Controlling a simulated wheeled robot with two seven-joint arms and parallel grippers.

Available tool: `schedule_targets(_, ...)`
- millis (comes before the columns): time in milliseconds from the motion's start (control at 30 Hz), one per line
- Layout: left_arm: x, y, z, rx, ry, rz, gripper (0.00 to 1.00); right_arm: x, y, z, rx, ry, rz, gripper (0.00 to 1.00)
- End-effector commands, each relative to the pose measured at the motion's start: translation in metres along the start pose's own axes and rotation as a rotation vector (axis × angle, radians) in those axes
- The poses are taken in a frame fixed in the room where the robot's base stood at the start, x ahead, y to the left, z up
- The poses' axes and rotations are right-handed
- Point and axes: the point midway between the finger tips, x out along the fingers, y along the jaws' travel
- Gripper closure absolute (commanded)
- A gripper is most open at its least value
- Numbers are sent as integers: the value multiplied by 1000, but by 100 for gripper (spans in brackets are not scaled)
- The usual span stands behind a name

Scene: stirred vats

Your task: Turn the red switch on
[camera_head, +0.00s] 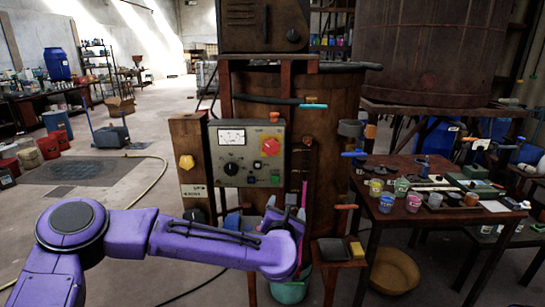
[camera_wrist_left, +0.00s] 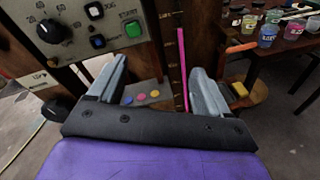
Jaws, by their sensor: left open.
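The red switch (camera_head: 270,146) sits on a yellow plate at the upper right of a grey-green control panel (camera_head: 247,170). Its setting is too small to read. My left gripper (camera_head: 286,212) is below and to the right of the panel, apart from the switch. In the left wrist view the gripper (camera_wrist_left: 157,80) is open, with nothing between its two grey fingers. That view shows the panel's lower part (camera_wrist_left: 115,42) at the upper left, with a black knob and several buttons; the red switch is out of view there. My right gripper is in neither view.
A pink-filled vertical gauge (camera_wrist_left: 182,68) stands beyond my left fingers. A yellow knob (camera_head: 186,162) is left of the panel. A table (camera_head: 375,205) with several small cups is at the right. A small shelf (camera_head: 325,255) holds a yellow block.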

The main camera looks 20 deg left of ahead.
Motion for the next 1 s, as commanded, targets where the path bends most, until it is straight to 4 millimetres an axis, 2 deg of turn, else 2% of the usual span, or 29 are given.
schedule_targets(33, 7, 30, 34, -127, -33, 56, 22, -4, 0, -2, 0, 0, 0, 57)
schedule_targets(100, 11, 60, 66, -270, -73, 108, 22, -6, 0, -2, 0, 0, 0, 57)
schedule_targets(233, 15, 86, 93, -392, -109, 149, 22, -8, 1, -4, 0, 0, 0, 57)
schedule_targets(367, 32, 92, 98, -402, -111, 152, 22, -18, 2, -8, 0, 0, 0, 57)
schedule_targets(600, 86, 100, 103, -397, -110, 150, 22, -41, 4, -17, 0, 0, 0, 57)
schedule_targets(700, 102, 102, 103, -395, -111, 149, 22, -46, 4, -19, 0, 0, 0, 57)
schedule_targets(833, 114, 103, 102, -396, -111, 148, 22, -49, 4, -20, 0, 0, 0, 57)
schedule_targets(1000, 116, 102, 101, -394, -112, 147, 22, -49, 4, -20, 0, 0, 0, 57)
